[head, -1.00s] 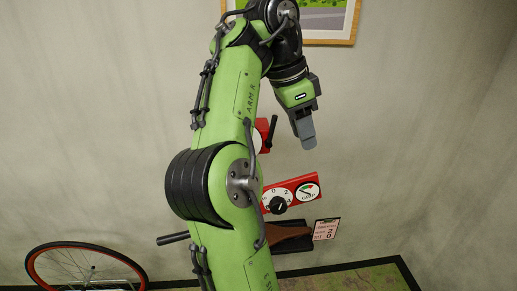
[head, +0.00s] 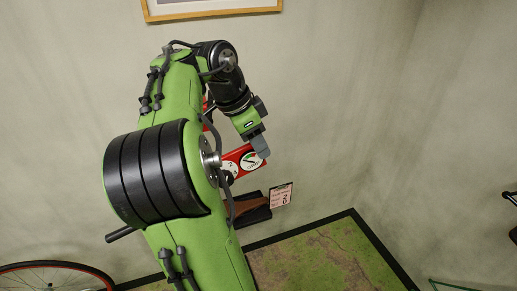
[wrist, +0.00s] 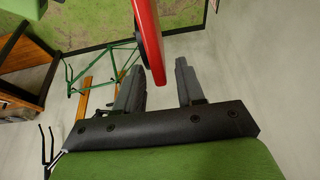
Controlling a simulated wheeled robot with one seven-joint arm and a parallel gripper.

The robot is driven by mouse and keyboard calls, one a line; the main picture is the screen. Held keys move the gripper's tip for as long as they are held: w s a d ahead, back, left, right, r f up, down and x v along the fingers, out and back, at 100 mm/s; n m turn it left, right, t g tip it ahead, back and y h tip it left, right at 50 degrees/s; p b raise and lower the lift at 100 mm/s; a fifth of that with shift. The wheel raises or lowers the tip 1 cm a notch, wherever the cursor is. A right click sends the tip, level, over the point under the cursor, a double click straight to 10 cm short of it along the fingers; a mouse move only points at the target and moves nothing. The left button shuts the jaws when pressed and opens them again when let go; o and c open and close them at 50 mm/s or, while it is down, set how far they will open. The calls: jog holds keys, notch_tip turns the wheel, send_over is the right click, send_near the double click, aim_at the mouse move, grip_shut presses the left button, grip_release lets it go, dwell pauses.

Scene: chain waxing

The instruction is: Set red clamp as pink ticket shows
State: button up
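The red clamp (head: 231,157) is partly hidden behind my arm in the head view. Its white grip gauge (head: 250,161) shows, and part of its dial (head: 229,172) shows beside my arm. My gripper (head: 262,146) is at the gauge end of the clamp. In the wrist view my gripper (wrist: 158,70) is open, and the clamp's red edge (wrist: 147,35) reaches between the fingers with gaps on both sides. A dark knob or lever shows left of that edge. The pink ticket (head: 281,195) hangs below right of the clamp; it seems to show a 2 above a 0.
A brown piece on a dark holder (head: 250,208) is left of the ticket. A wheel with a red rim (head: 70,264) is at lower left. A framed picture (head: 210,12) hangs above. The wall right of the gripper is clear. The wrist view shows a green bike frame (wrist: 70,75).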

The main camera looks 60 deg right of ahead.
jog(key=shift+f, duration=0.6)
jog(key=shift+r, duration=0.1)
grip_shut()
